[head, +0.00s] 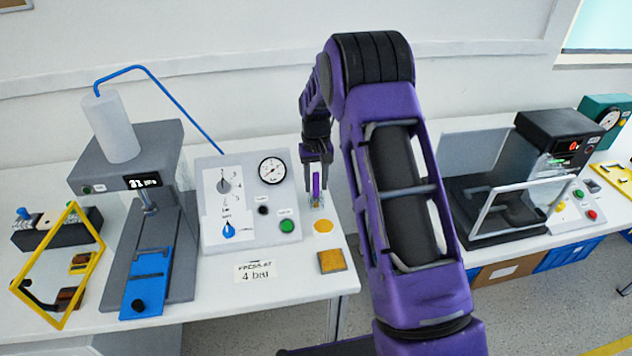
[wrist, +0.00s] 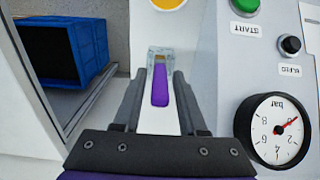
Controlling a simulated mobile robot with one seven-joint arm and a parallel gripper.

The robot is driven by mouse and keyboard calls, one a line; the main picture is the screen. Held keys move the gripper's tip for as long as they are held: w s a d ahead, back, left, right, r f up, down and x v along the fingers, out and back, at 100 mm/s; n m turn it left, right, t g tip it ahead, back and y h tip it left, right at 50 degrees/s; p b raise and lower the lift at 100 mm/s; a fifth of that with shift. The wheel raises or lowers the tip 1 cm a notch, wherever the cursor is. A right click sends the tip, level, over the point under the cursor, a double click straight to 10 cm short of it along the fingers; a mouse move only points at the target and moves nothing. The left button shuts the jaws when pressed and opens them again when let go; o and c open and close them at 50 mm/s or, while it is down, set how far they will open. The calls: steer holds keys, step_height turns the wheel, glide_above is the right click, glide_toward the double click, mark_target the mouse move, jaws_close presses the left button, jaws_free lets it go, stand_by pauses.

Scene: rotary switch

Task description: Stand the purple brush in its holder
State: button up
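The purple brush (head: 316,186) stands about upright with its lower end in a small clear holder (head: 321,203) on the white table, right of the control panel. In the wrist view the purple handle (wrist: 160,87) points toward me, and its tan end lies inside the clear walls of the holder (wrist: 158,53). My gripper (head: 317,160) is above the holder, pointing down. In the wrist view my gripper's fingers (wrist: 160,78) are on either side of the handle, with a narrow gap showing on each side. The gripper looks open and not holding the brush.
The grey control panel (head: 248,173) with gauge and buttons stands close beside the gripper. An orange disc (head: 323,226) and a yellow-brown pad (head: 332,261) lie in front. A press (head: 150,240) stands left. A blue crate (wrist: 62,50) shows in the wrist view.

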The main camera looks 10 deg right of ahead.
steer(key=shift+o, duration=0.3)
steer(key=shift+r, duration=0.1)
steer(key=shift+r, duration=0.25)
step_height(320, 180, up, 12)
steer(key=shift+f+p, duration=0.15)
steer(key=shift+p, duration=0.15)
